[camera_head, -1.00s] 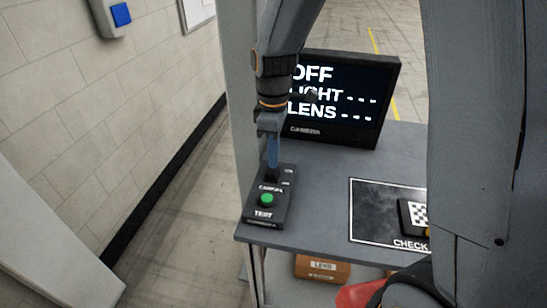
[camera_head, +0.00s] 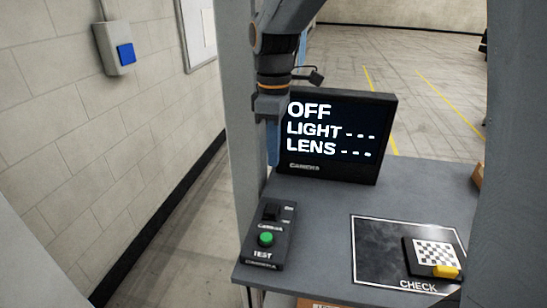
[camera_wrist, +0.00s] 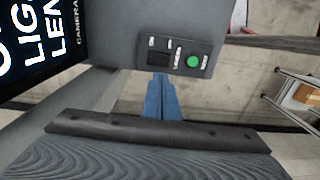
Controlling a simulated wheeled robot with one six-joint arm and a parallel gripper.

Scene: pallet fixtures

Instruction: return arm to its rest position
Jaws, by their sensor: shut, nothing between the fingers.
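My gripper (camera_head: 273,145) hangs pointing down in front of the left edge of the monitor, above and apart from the black control box. Its blue fingers are shut and empty. In the wrist view the shut fingers (camera_wrist: 160,98) point toward the control box (camera_wrist: 178,57). The control box (camera_head: 268,248) has a green TEST button (camera_head: 266,239) and a dark switch (camera_head: 270,212) at its far end. The monitor (camera_head: 340,138) reads OFF, LIGHT and LENS, with dashes after the last two.
The grey table (camera_head: 320,225) holds a dark CHECK mat (camera_head: 380,268) with a checkered block (camera_head: 433,255) that has a yellow part. A wall box with a blue button (camera_head: 126,53) is at left. A grey post (camera_head: 238,120) stands close beside my gripper.

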